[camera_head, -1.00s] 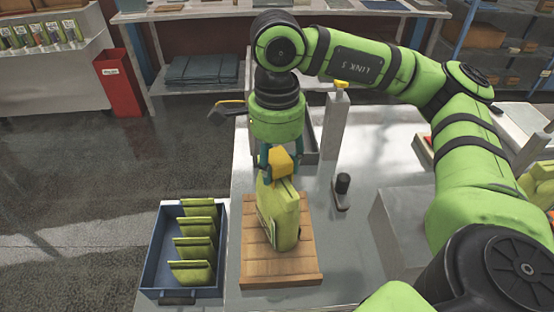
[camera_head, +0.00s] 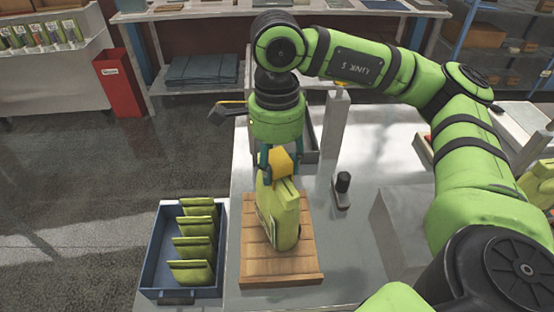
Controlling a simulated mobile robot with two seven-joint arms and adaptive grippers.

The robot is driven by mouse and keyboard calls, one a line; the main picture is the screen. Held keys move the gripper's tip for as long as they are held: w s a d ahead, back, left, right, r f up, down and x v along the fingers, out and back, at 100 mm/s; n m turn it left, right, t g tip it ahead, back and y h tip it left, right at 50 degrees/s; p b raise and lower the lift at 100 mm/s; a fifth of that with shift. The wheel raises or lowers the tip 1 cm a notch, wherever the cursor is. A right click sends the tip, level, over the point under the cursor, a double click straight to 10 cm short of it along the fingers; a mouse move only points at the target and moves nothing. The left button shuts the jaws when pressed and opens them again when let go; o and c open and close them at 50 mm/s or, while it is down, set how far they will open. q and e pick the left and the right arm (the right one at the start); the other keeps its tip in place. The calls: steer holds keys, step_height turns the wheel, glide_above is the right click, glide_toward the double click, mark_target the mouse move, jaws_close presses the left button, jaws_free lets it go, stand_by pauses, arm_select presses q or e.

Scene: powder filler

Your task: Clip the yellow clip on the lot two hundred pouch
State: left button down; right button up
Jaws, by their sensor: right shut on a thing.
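A yellow-green pouch (camera_head: 284,222) stands upright on a slatted wooden board (camera_head: 262,268) on the metal table. A lot label cannot be read on it. My right gripper (camera_head: 279,172) points down just above the pouch and is shut on the yellow clip (camera_head: 279,160). The clip is at the top edge of the pouch; whether it grips the pouch or only touches it is hard to tell. My left gripper is not in view.
A blue tray (camera_head: 152,262) with several similar green pouches stands left of the board. A grey post (camera_head: 334,125) and a small black-topped device (camera_head: 342,190) stand to the right. A red bin (camera_head: 118,85) is on the floor at the back left.

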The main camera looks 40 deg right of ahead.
steer(key=o, duration=1)
step_height(320, 180, up, 12)
